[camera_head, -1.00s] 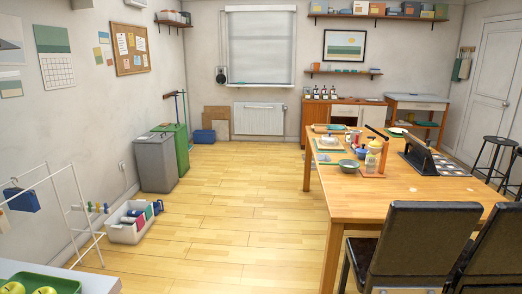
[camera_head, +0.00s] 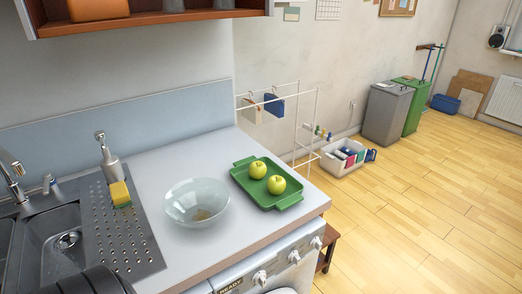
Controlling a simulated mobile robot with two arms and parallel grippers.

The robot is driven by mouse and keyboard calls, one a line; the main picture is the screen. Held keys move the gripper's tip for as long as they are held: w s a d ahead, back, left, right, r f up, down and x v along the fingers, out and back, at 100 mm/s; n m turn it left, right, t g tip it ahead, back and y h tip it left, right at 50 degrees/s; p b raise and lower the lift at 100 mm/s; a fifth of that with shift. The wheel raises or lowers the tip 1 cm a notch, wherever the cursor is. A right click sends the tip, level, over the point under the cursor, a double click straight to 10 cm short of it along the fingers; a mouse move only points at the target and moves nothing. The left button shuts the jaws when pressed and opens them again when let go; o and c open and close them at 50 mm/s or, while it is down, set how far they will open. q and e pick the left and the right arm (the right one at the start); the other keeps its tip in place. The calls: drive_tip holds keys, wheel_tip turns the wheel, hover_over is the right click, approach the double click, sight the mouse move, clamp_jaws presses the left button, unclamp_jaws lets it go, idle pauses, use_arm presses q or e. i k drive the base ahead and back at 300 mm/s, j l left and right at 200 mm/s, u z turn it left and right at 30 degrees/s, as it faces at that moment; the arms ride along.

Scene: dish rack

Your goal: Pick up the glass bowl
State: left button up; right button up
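The glass bowl (camera_head: 196,203) stands upright on the light grey counter, between the perforated drainboard of the sink and a green tray (camera_head: 284,202). It is clear, wide and round. A small brownish patch shows at its bottom; I cannot tell whether this lies inside or shows through the glass. Nothing holds the bowl.
Two green apples (camera_head: 267,178) lie on the tray, right of the bowl. A soap dispenser (camera_head: 110,162) and yellow sponge (camera_head: 120,194) stand left of it. The sink (camera_head: 62,245) is at lower left. A cabinet (camera_head: 150,22) overhangs the back. Counter in front of the bowl is clear.

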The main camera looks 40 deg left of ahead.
sight(197, 203)
drive_tip(key=u, duration=0.8)
